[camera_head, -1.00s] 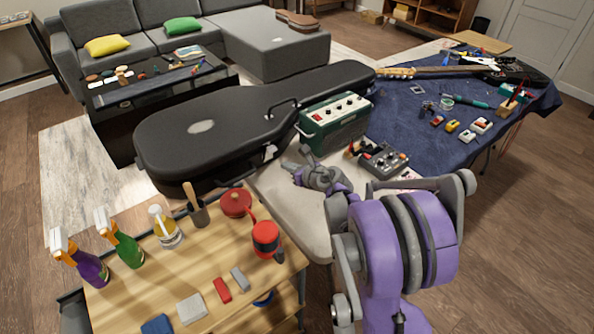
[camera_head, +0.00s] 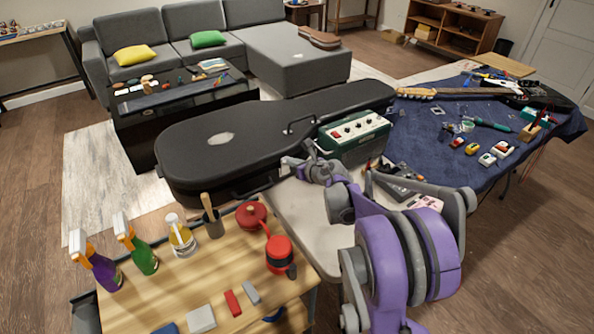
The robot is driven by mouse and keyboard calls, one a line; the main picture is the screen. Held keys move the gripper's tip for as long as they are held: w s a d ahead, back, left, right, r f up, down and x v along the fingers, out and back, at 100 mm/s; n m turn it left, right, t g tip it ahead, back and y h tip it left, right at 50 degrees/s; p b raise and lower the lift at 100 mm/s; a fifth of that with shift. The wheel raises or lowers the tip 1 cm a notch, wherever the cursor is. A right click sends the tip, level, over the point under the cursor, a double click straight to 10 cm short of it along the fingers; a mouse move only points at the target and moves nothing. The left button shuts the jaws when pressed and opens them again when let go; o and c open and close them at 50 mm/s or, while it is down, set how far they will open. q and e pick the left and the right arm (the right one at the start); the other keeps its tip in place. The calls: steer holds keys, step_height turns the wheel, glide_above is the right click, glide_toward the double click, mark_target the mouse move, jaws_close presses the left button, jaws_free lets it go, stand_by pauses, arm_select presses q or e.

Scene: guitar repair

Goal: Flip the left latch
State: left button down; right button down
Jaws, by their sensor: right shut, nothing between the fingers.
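The black guitar case (camera_head: 250,142) lies closed across the middle of the view, with a handle (camera_head: 300,124) on the side facing me. The left latch cannot be made out; the case's near side is dark and partly behind my right gripper. My right gripper (camera_head: 291,163) is shut and empty. My left gripper is not in view.
A pale table (camera_head: 300,215) lies under my right arm. A blue-covered table (camera_head: 440,160) with tools stands right.

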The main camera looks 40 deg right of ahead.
steer(key=shift+w+r, duration=0.15)
steer(key=shift+w, duration=0.15)
steer(key=shift+r, duration=0.1)
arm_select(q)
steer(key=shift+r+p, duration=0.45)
arm_select(e)
steer(key=shift+r, duration=0.7)
steer(key=shift+s, duration=0.1)
